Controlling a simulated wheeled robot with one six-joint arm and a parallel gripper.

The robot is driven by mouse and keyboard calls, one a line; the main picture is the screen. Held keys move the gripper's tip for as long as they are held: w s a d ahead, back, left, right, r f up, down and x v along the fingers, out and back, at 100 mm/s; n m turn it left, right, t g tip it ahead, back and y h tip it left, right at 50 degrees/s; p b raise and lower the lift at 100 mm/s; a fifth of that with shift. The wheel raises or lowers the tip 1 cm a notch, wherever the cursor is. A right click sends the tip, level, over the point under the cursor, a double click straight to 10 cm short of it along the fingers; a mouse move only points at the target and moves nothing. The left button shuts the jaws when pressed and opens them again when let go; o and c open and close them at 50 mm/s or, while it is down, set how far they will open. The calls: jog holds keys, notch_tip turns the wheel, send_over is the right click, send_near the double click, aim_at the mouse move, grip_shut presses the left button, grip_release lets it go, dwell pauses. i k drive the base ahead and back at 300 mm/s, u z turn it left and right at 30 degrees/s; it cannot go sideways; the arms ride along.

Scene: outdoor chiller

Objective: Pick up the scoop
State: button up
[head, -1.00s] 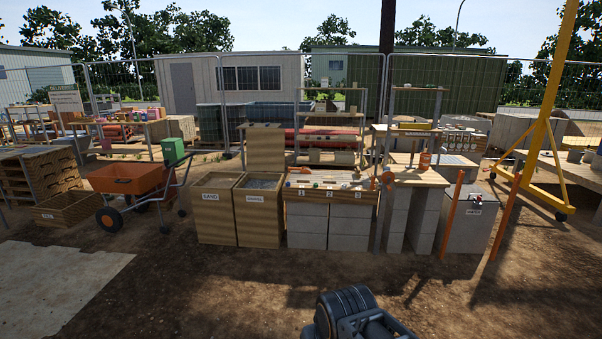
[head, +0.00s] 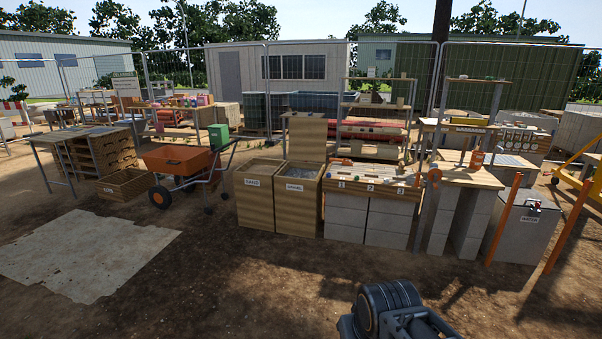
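I cannot make out a scoop for certain in the head view. The open wooden sand bin (head: 254,206) and the gravel bin (head: 296,211) stand side by side near the middle, with grey material visible in the gravel bin. To their right is a block-built bench (head: 366,213) numbered 1, 2, 3, with several small items on top that are too small to name. Part of my dark arm shows at the bottom edge, well in front of the bins. My gripper's fingers do not show.
An orange wheelbarrow (head: 178,160) stands left of the bins, near stacked pallets (head: 100,153). A pale sheet (head: 85,255) lies on the ground at left. Orange posts (head: 503,222) and a grey water box (head: 525,225) stand at right. The dirt before the bins is clear.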

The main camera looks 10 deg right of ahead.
aim_at(344, 162)
jog(key=z, duration=0.05)
jog(key=i, duration=1.55)
jog(key=z, duration=0.15)
jog(key=i, duration=4)
jog(key=z, duration=0.1)
